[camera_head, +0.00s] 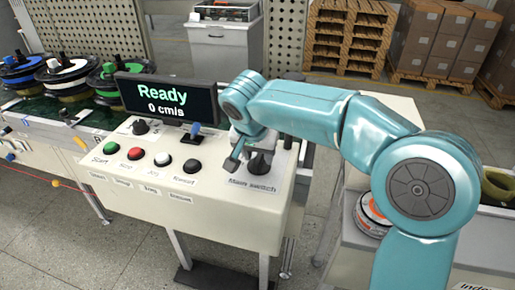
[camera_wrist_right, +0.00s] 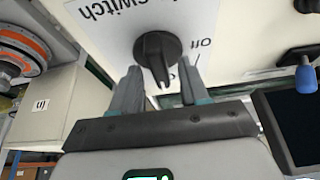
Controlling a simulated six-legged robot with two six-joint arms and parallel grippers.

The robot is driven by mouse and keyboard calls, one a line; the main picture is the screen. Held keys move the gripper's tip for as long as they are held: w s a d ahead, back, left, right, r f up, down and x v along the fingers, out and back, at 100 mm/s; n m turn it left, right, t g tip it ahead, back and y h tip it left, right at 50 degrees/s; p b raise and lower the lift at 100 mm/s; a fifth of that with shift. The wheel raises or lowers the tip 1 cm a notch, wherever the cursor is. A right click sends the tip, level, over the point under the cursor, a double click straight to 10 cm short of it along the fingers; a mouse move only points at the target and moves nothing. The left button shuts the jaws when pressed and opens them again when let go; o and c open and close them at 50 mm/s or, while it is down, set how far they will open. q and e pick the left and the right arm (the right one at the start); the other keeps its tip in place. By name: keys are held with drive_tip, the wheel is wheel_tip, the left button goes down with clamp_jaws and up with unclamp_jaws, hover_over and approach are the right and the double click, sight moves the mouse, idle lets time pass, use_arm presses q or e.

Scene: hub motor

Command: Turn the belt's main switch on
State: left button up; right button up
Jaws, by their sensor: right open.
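The main switch is a black rotary knob (camera_head: 262,162) at the right end of the cream control panel, above a "Main switch" label (camera_head: 252,186). In the right wrist view the knob (camera_wrist_right: 157,48) shows upside down, its long grip pointing towards my gripper, with an "Off" marking (camera_wrist_right: 205,42) beside it. My right gripper (camera_head: 246,158) is over the switch. In the right wrist view its fingers (camera_wrist_right: 160,72) are apart, one on each side of the knob's grip, with visible gaps; contact is not visible. My left gripper is out of view.
The panel's display (camera_head: 167,97) reads "Ready" and "0 cm/s". Green (camera_head: 111,148), red, black and white buttons line the panel's left part; a blue-tipped lever (camera_head: 195,130) stands behind them. An orange-and-white round part (camera_head: 370,218) lies at right.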

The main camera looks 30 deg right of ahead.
drive_tip(key=p+v, duration=0.3)
drive_tip(key=v, duration=1.3)
drive_tip(key=shift+r, duration=0.2)
drive_tip(key=shift+s, duration=0.1)
